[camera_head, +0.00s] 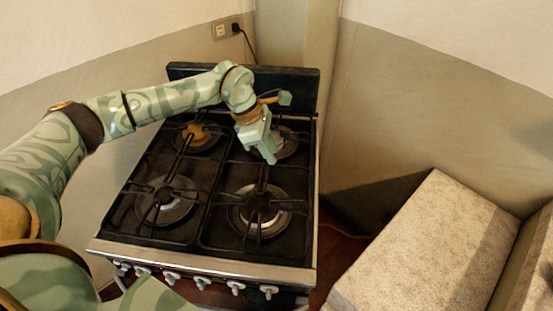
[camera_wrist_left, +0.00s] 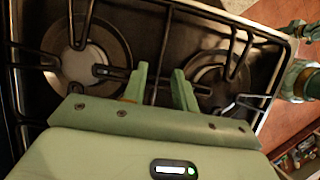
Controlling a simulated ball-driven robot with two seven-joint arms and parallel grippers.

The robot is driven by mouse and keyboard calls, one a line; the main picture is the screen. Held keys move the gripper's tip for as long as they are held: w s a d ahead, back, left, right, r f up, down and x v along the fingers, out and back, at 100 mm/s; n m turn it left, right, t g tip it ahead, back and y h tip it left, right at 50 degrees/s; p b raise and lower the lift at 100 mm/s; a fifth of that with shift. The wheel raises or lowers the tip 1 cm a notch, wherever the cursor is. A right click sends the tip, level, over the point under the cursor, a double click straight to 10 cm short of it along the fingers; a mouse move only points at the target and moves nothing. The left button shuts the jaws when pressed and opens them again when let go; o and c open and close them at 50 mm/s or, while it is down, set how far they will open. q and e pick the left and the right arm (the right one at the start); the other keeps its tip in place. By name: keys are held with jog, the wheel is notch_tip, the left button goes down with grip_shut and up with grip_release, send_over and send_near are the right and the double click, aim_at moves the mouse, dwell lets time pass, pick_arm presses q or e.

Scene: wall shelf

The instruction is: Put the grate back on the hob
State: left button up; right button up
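The hob (camera_head: 205,262) is a black stove top with a steel front edge and burners in two rows. A black grate (camera_head: 262,188) lies over the right-hand burners; whether it is fully seated cannot be told. Another black grate (camera_head: 168,180) covers the left side. My left gripper (camera_head: 270,158) points down over the middle of the right-hand grate, its body hiding part of the back right burner. In the left wrist view, its two green fingers (camera_wrist_left: 160,88) stand apart, with a dark grate bar (camera_wrist_left: 160,58) near the gap. Contact cannot be told. My right gripper is not seen.
A back panel (camera_head: 298,85) rises behind the hob, close to the walls. Knobs (camera_head: 236,288) line its front. A pale speckled block (camera_head: 425,250) stands at the right, with a floor gap (camera_head: 340,235) between.

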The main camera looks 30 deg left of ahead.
aim_at(260, 163)
pick_arm(q)
jog(key=w+v, duration=0.1)
jog(key=v, duration=0.5)
jog(key=shift+s+r+p, duration=0.25)
jog(key=shift+s+p, duration=0.1)
jog(key=shift+s, duration=0.2)
jog(key=shift+a, duration=0.1)
